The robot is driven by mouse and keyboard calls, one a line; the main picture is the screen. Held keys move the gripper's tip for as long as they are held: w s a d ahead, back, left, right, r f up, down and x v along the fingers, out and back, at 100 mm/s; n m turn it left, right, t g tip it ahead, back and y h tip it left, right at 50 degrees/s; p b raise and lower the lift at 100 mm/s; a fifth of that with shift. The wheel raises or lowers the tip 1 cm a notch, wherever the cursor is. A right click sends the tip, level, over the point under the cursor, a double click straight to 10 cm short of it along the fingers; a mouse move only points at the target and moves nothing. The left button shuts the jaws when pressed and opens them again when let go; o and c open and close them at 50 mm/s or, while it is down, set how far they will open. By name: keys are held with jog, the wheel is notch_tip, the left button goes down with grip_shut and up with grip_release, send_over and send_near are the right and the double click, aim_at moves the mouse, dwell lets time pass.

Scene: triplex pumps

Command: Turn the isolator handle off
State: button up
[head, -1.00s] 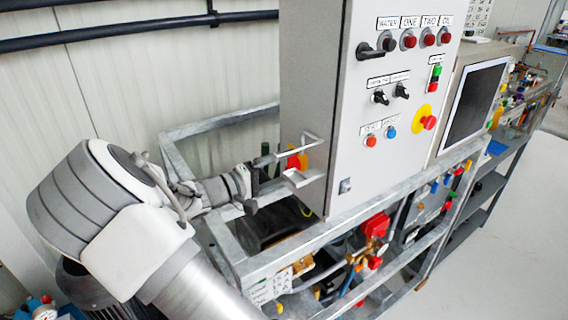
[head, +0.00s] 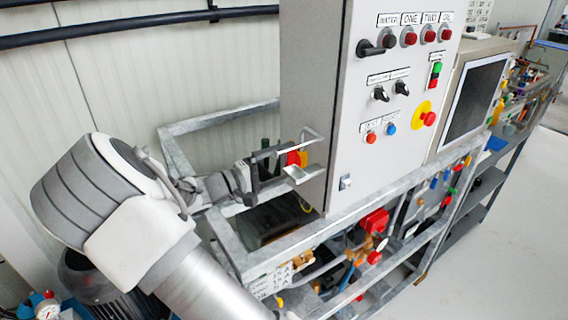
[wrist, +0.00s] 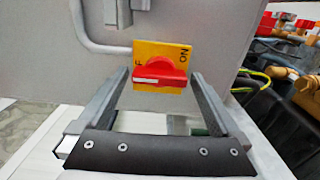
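The isolator handle (wrist: 160,72) is a red rotary knob on a yellow plate (wrist: 176,48) on the grey cabinet's side. In the wrist view its bar lies across the picture. "ON" shows at the plate's right and an "F" at its left, partly covered by the knob. In the head view the red handle (head: 293,158) is partly hidden by my gripper. My gripper (wrist: 162,76) is open, with one finger on each side of the handle and visible gaps between. I cannot tell whether the fingertips reach past the knob's face.
The grey control cabinet (head: 335,190) has switches and lamps on its front. A metal frame (head: 225,245) runs below and behind my arm. A bent grey rod or tube (wrist: 86,42) crosses the cabinet side near the left finger in the wrist view.

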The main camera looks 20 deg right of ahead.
jog(key=s+a+b, duration=0.1)
jog(key=s+a, duration=0.2)
jog(key=a, duration=1.4)
jog(key=shift+s+b, duration=0.15)
jog(key=shift+b, duration=0.25)
jog(key=s+d+m+g+y, duration=0.2)
jog(key=s+d+g+y, duration=0.2)
jog(key=s+d+y, duration=0.55)
jog(key=s+a+r+t+y, duration=0.1)
jog(key=s+r+t+y, duration=0.1)
jog(key=s, duration=0.5)
jog(key=s+a+r+t+y, duration=0.2)
jog(key=s+r+t+y, duration=0.1)
jog(key=s+y, duration=0.3)
jog(key=shift+s+r+t, duration=0.25)
jog(key=shift+s+t, duration=0.35)
jog(key=shift+s, duration=0.15)
jog(key=shift+m, duration=0.3)
